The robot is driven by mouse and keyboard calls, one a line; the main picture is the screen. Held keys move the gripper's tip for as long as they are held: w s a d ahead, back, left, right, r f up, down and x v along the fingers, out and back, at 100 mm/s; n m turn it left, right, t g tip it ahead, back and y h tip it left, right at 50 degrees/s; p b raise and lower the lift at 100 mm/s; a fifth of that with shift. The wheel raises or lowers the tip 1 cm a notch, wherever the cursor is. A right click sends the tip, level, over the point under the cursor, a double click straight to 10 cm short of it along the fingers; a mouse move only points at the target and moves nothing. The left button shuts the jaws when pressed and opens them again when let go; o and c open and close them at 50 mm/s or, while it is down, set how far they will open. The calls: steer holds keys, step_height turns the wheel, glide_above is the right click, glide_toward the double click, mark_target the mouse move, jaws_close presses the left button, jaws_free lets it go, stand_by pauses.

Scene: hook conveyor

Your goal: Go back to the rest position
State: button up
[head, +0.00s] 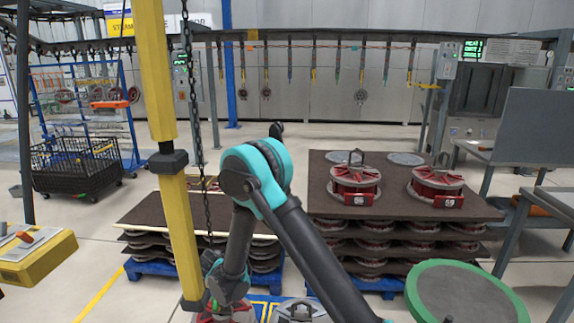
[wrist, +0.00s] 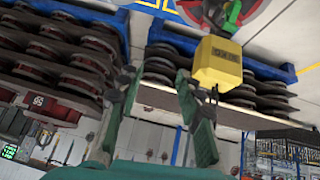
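My gripper (wrist: 157,82) shows in the wrist view with its two green fingers spread apart and nothing between them. A yellow block (wrist: 217,62) with dark lettering is just right of the right finger; I cannot tell whether they touch. A green hook (wrist: 234,14) and part of a red round piece (wrist: 215,10) show beyond the block. In the head view my arm is bent, with its elbow high and its wrist lowered at the bottom centre. The fingers cannot be made out there. A red part (head: 228,314) shows below the wrist, partly cut off.
A yellow post (head: 160,110) and a hanging chain (head: 194,110) stand close left of my arm. Stacked pallets (head: 468,204) with red-topped parts (head: 355,184) are at right, a lower stack (head: 138,213) at left. A green-rimmed round table (head: 465,295) is at front right.

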steer(key=s+d+r+g, duration=0.1)
steer(key=s+d+r, duration=0.1)
steer(key=d+r, duration=0.45)
steer(key=s+d+r+g, duration=0.1)
steer(key=d+r, duration=0.2)
steer(key=d, duration=0.7)
steer(key=s+d+r, duration=0.2)
steer(key=d+r, duration=0.2)
steer(key=d, duration=0.5)
steer(key=s+d+r, duration=0.1)
steer(key=s+d, duration=0.6)
steer(key=s, duration=0.2)
steer(key=s+d+r+g+y, duration=0.1)
steer(key=s+d, duration=0.6)
steer(key=s, duration=0.2)
steer(key=shift+s+n+y, duration=0.3)
